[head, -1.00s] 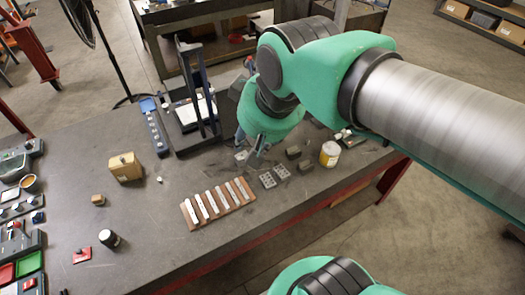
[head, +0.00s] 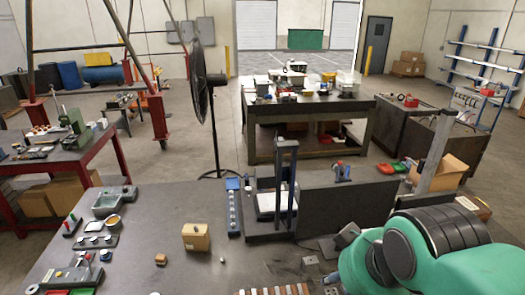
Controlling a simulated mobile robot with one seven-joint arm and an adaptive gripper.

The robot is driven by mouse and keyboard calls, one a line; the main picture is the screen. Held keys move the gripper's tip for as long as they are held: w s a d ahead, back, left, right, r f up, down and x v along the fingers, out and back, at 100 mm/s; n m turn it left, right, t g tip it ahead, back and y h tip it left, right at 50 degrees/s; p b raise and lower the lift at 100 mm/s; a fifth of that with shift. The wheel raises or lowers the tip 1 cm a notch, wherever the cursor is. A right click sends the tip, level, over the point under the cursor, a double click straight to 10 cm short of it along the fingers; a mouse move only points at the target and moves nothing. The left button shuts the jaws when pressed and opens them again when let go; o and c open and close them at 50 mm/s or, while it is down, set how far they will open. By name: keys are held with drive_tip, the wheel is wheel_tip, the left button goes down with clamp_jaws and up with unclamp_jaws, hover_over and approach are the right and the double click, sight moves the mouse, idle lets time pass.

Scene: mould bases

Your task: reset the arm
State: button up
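My arm (head: 435,250), green with dark grey bands, shows at the lower right of the head view. It is folded low over the near right part of the workbench. My gripper lies below the picture's lower edge or behind the arm, so its fingers cannot be seen. The grey workbench (head: 185,225) stretches across the front. A row of pale strips on a brown board (head: 272,291) is cut off at the bottom edge.
A dark upright frame device (head: 285,190) stands on the bench left of my arm. A wooden box (head: 196,237) and small block (head: 160,260) sit farther left. A black fan (head: 200,90) stands behind. Another loaded table (head: 310,105) is farther back.

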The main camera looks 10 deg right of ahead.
wheel_tip(320, 180, down, 17)
drive_tip(key=b, duration=1.6)
drive_tip(key=shift+o, duration=0.5)
drive_tip(key=w+d+r+m+g+p, duration=0.1)
drive_tip(key=w+d+r+p, duration=0.1)
drive_tip(key=w+d, duration=0.35)
drive_tip(key=w+d+r+g+p, duration=0.1)
drive_tip(key=w+d+r+p, duration=0.15)
drive_tip(key=w, duration=0.55)
drive_tip(key=w+d+f+m+g+p, duration=0.1)
drive_tip(key=w+d+f+p, duration=0.2)
drive_tip(key=w+d, duration=0.95)
drive_tip(key=w+d+f+m+g+p, duration=0.1)
drive_tip(key=w+d+f+p, duration=0.2)
drive_tip(key=d+f, duration=0.7)
drive_tip(key=w+d+f+m+g+y+p, duration=0.1)
drive_tip(key=w+d+f+p, duration=0.2)
drive_tip(key=d+f, duration=0.7)
drive_tip(key=d, duration=0.6)
drive_tip(key=shift+w+d+y, duration=0.25)
drive_tip(key=shift+w+y, duration=0.05)
drive_tip(key=shift+w, duration=0.1)
